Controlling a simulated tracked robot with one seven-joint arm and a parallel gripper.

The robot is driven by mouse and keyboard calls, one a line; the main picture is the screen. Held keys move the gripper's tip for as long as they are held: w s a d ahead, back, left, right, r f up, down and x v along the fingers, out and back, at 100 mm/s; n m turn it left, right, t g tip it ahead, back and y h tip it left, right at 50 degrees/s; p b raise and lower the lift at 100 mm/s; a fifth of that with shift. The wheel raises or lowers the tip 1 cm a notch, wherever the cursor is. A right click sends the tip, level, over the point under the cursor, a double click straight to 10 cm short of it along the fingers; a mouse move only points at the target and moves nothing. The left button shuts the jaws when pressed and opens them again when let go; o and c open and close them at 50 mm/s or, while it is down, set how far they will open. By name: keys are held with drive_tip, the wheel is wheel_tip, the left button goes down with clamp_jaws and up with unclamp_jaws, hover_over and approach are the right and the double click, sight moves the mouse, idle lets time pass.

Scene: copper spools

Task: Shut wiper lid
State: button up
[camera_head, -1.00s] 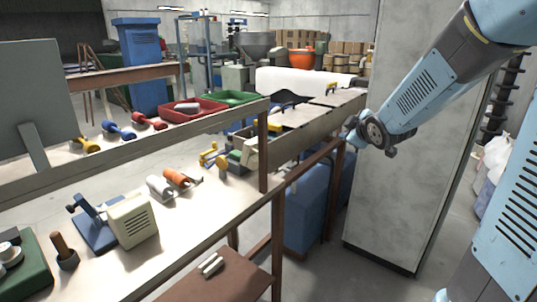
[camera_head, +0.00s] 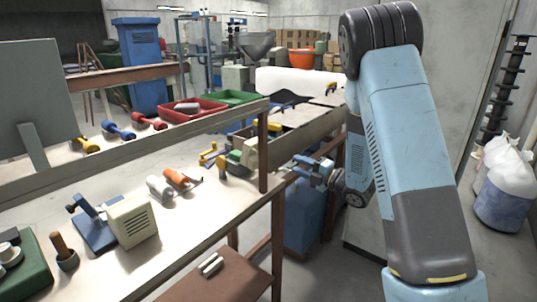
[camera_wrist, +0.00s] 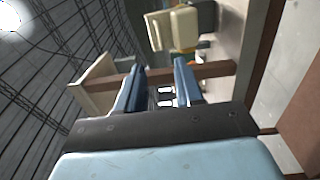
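A brown post (camera_head: 263,150) and rail border the bench (camera_head: 195,215) near the machine. Yellow stands (camera_head: 222,167), an orange spool (camera_head: 178,178) and a cream-and-blue device (camera_head: 133,220) are on the bench. A red tray (camera_head: 190,120) lies behind. A grey cabinet (camera_head: 440,100) stands behind my arm.

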approach(255, 154)
drive_tip(key=w+a+r, duration=0.2)
drive_tip(key=r, duration=0.1)
drive_tip(key=shift+w+a, duration=0.15)
drive_tip(key=shift+a, duration=0.2)
idle(0.3)
clamp_jaws()
drive_tip(key=shift+f, duration=0.15)
idle(1.1)
